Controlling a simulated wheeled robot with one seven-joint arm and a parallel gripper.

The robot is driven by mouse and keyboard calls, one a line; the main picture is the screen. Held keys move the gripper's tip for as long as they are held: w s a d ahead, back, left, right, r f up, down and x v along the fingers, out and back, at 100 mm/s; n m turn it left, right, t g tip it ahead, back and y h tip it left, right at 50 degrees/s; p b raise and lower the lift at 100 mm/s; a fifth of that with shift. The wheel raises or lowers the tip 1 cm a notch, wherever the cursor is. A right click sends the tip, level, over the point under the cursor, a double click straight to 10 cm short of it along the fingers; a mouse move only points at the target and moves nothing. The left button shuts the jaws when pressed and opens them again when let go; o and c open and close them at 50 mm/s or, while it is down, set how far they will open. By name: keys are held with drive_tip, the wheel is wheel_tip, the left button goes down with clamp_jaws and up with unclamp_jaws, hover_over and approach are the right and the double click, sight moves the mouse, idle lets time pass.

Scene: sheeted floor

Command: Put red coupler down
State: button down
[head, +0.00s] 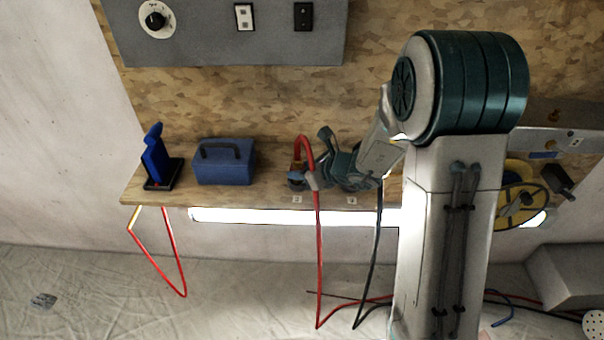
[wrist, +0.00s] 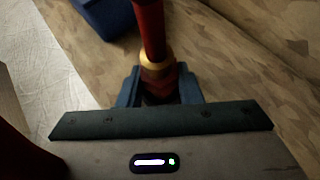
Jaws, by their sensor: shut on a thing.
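The red coupler (wrist: 158,74), with a brass ring above it, is gripped between the two blue-grey fingers of my gripper (wrist: 160,90) in the wrist view. A red hose (wrist: 149,28) rises from its brass end. In the head view my gripper (head: 298,181) is at the wooden shelf (head: 270,189), near the middle of its front. The red hose (head: 318,240) arches above the fingers, then hangs over the shelf edge to the floor. The fingers hide much of the coupler's lower part, and I cannot tell whether it touches the shelf.
A blue toolbox (head: 232,168) and a blue upright object on a black base (head: 157,160) stand left on the shelf. A dark hose (head: 376,250) hangs to the right. Small white labels (head: 297,199) mark the shelf edge. A yellow reel (head: 513,207) is at right.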

drive_tip(key=shift+f, duration=0.3)
drive_tip(key=shift+f, duration=0.2)
drive_tip(key=c, duration=1)
unclamp_jaws()
drive_tip(key=shift+r, duration=0.15)
